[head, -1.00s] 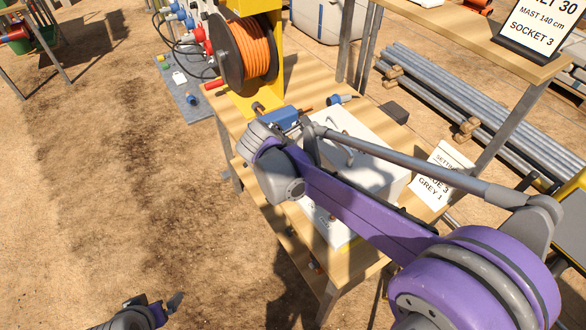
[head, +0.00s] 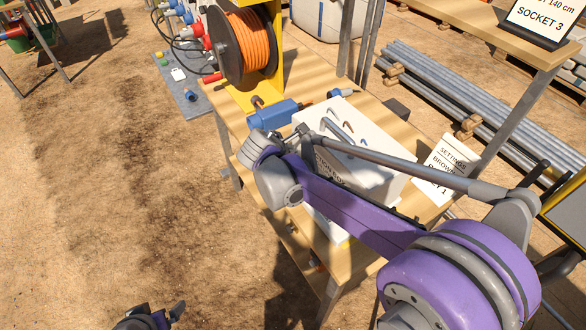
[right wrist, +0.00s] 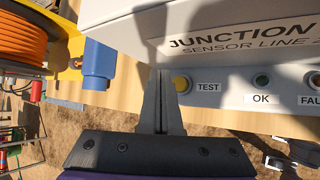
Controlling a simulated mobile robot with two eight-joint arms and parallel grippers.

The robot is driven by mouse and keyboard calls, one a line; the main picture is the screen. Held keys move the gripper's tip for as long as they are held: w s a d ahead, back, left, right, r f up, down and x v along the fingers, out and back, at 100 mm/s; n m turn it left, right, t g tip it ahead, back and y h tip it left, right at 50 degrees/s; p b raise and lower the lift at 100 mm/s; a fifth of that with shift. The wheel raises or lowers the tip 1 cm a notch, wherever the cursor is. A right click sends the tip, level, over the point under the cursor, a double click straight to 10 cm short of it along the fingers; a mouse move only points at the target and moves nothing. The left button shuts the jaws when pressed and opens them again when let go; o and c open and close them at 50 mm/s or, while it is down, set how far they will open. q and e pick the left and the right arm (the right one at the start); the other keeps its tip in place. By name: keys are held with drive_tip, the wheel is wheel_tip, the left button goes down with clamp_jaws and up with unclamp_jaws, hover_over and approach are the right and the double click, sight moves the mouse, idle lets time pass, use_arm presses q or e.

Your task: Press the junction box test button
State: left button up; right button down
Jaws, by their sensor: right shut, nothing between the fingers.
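The white junction box (head: 384,183) stands on the wooden table, partly hidden behind my right arm in the head view. In the right wrist view, its front (right wrist: 240,62) carries a label reading JUNCTION and SENSOR LINE. The yellow round test button (right wrist: 181,84) sits left of the TEST label (right wrist: 208,86). My right gripper (right wrist: 160,76) is shut and empty, its fingertips just left of the button; I cannot tell whether they touch the box. My left gripper (head: 176,312) shows only partly at the bottom edge of the head view, away from the table.
An OK lamp (right wrist: 261,80) and a FAULT lamp (right wrist: 314,80) sit right of the button. A blue connector (right wrist: 98,65) is close left of my right fingers. An orange cable reel (head: 247,45) and a settings card (head: 444,168) flank the box. Bare ground lies left of the table.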

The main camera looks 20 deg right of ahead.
use_arm(q)
drive_tip(key=shift+s+f+b, duration=0.2)
drive_tip(key=shift+f+b, duration=0.2)
drive_tip(key=shift+f, duration=0.3)
drive_tip(key=shift+s+f+b, duration=0.2)
drive_tip(key=shift+f+b, duration=0.2)
drive_tip(key=shift+f, duration=0.25)
use_arm(e)
drive_tip(key=shift+f, duration=1.7)
use_arm(q)
drive_tip(key=shift+f+b, duration=0.3)
use_arm(e)
drive_tip(key=shift+f, duration=0.4)
use_arm(q)
drive_tip(key=shift+s+f+b, duration=0.15)
drive_tip(key=shift+f+b, duration=0.2)
drive_tip(key=shift+f, duration=0.05)
use_arm(e)
drive_tip(key=shift+f, duration=0.5)
use_arm(q)
drive_tip(key=shift+r, duration=0.1)
use_arm(e)
drive_tip(key=shift+r, duration=0.15)
use_arm(q)
drive_tip(key=shift+w+r+p, duration=0.2)
drive_tip(key=shift+r+p, duration=0.4)
use_arm(e)
drive_tip(key=shift+w+r, duration=0.1)
drive_tip(key=shift+r, duration=0.7)
